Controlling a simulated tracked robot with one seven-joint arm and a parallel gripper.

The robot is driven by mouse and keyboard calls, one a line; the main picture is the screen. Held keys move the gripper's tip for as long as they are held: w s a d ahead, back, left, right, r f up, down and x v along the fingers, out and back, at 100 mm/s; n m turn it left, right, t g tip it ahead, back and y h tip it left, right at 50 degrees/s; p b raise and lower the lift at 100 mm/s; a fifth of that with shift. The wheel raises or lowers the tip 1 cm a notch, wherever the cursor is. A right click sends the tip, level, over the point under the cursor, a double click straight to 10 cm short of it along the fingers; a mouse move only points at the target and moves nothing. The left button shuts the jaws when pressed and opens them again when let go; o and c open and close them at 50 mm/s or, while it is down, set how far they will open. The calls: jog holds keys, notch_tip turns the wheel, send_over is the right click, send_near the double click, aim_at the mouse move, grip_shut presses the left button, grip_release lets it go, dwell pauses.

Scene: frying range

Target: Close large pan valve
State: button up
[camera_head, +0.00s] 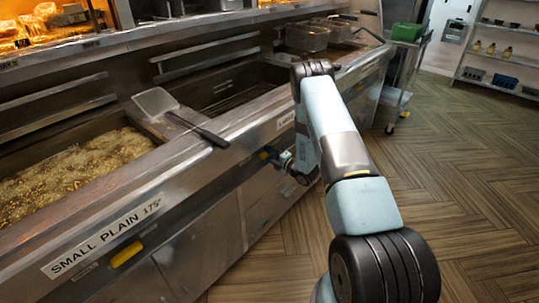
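The large pan valve shows only as a small yellow piece (264,155) on the steel front of the range, below a partly hidden label (286,120). My gripper (273,158) is at this yellow piece, with its fingers pointing left toward the range front. The gripper is small in the view, and I cannot tell whether it touches the valve or whether its fingers are open or shut. My own arm hides part of the range front to the right.
A trolley (397,85) with a green box (407,32) stands beyond. The wooden floor at right is clear.

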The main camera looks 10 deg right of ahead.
jog(key=shift+o, duration=0.5)
jog(key=shift+w+d+r, duration=0.1)
jog(key=shift+r, duration=0.05)
jog(key=shift+s+d, duration=0.2)
jog(key=v, duration=1.3)
jog(key=shift+f, duration=0.25)
jog(key=shift+s, duration=0.15)
